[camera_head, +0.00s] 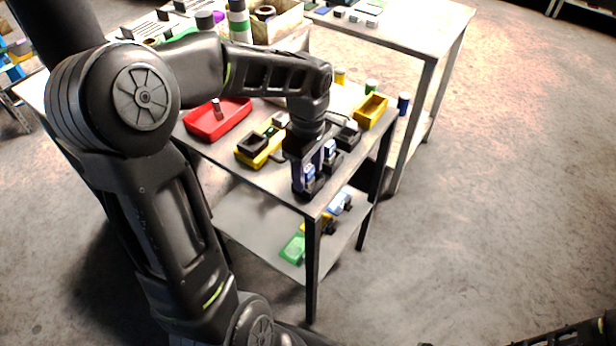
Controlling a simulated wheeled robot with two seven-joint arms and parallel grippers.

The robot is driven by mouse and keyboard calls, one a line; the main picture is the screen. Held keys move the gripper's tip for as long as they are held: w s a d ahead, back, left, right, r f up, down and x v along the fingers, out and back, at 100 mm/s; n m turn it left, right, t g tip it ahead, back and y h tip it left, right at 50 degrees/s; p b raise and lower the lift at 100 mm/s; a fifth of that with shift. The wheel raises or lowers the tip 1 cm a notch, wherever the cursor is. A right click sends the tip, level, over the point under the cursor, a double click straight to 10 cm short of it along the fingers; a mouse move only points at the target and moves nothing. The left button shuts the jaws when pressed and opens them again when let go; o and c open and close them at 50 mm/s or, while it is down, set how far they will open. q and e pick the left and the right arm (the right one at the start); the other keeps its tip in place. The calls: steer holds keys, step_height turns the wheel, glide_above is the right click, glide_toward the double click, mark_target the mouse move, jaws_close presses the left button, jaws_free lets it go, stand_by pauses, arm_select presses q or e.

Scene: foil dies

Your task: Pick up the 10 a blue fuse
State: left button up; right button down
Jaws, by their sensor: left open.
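My left gripper (311,170) points down at the near right corner of the metal table, open, with its fingers around or right beside a small blue and white fuse (309,172) in a black holder (312,190). A second blue and white fuse (330,150) stands just behind it in a similar dark holder. The gripper partly hides both, so contact cannot be told. Ratings on the fuses are too small to read. My right gripper is out of view; only part of my right arm shows at the bottom right.
A red tray (205,124), a yellow and black device (258,146) and a yellow bin (371,111) share the tabletop. A dark blue cylinder (403,103) stands beyond the bin. The lower shelf (250,222) holds green, yellow and blue items. The floor at right is clear.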

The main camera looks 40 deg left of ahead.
mark_target(308, 168)
arm_select(q)
jaws_close()
stand_by(0.5)
steer(key=shift+r, duration=0.1)
step_height(308, 168, up, 10)
steer(key=shift+f+b, duration=0.1)
steer(key=shift+b, duration=0.2)
stand_by(0.8)
